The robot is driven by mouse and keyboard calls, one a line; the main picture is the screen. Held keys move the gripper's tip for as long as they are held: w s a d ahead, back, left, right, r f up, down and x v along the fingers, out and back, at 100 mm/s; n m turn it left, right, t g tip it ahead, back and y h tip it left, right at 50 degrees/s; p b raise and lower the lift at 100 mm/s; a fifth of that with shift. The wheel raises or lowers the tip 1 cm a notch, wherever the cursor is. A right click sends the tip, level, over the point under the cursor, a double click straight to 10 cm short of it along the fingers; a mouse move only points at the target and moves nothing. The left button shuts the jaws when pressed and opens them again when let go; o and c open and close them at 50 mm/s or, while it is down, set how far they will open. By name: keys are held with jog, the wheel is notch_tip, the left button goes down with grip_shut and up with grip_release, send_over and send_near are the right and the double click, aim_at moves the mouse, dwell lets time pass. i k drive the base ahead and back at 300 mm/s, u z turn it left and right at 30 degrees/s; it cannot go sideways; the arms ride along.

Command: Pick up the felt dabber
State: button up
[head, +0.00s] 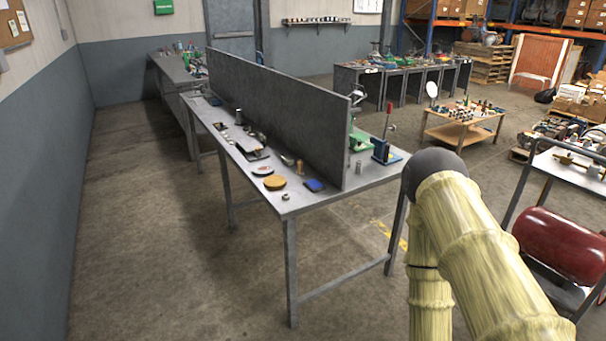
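A long grey metal workbench (262,202) stands ahead of me, with small items along its near side. I cannot tell for sure which of them is the felt dabber. Near its front end lie a round yellow-orange pad (274,183), a flat blue item (315,185), a small round dish or disc (262,170) and a small metal piece (285,197). Farther back are dark and silvery items too small to name. My arm, in a pale yellow sleeve with a dark joint, fills the lower right. My gripper is not in view.
A tall grey divider (275,115) runs along the bench. Behind it stand a blue device (386,152) and a green one (360,141). A wooden table (462,133) and a cart with a red cylinder (560,245) are at right. The floor (150,220) left of the bench is clear.

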aim_at(300, 172)
jog(key=z, duration=1.3)
jog(key=i, duration=1.5)
jog(key=u, duration=2.25)
